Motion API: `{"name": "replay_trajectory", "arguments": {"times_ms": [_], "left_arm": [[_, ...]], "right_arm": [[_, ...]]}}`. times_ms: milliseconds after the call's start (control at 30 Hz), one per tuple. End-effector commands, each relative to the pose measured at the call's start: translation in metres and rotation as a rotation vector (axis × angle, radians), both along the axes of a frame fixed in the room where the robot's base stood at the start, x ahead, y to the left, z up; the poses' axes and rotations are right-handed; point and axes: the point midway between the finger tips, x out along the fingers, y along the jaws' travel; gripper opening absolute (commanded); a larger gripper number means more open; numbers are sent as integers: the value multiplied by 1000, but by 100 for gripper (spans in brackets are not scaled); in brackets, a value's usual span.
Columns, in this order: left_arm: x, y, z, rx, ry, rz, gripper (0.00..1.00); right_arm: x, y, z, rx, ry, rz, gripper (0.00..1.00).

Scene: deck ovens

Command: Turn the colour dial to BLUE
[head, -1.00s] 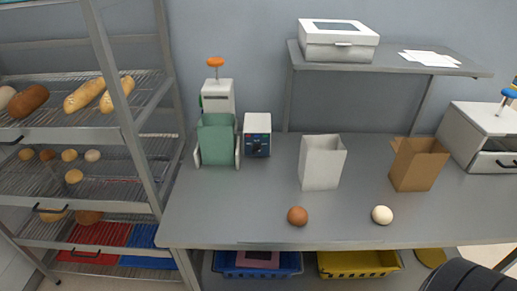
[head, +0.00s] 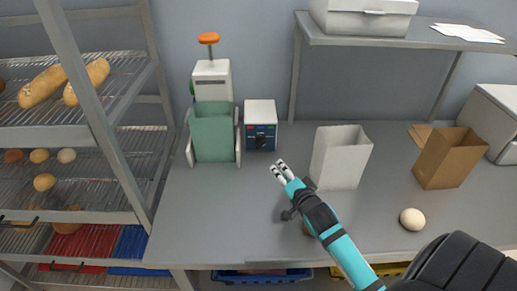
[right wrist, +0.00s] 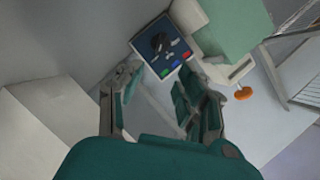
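The colour dial is a dark knob (head: 261,141) on the blue front panel of a small white box (head: 260,110) on the table. In the right wrist view the knob (right wrist: 158,43) faces me, with green, blue and red marks along one edge of the panel (right wrist: 148,45). I cannot tell which colour it points at. My right gripper (head: 279,168) is in front of the box, below and right of the dial in the head view, apart from it. In the right wrist view its fingers (right wrist: 157,98) are spread with nothing between them. My left gripper is not in view.
A green-fronted machine (head: 213,135) with an orange-topped lever stands just left of the box. A white bag (head: 340,158), a brown bag (head: 447,160) and a pale egg (head: 412,219) are to the right. My right arm mostly hides a brown egg. A bread rack (head: 95,110) stands left.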

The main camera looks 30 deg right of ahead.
Motion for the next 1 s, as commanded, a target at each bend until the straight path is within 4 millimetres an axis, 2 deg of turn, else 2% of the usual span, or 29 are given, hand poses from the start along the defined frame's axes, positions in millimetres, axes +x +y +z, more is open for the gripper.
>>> {"name": "replay_trajectory", "arguments": {"times_ms": [167,300,400,533,767,1000], "left_arm": [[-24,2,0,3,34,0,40],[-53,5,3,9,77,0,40],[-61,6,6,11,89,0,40],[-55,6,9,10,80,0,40],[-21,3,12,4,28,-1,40],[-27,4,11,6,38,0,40]], "right_arm": [[14,-4,-2,4,-6,-1,38],[39,-10,-7,0,-4,-1,38],[60,-14,-11,1,-4,-1,38],[88,-21,-18,1,-4,-2,38],[131,-31,-30,2,-3,-3,38],[158,-37,-38,1,-2,-2,38]]}}
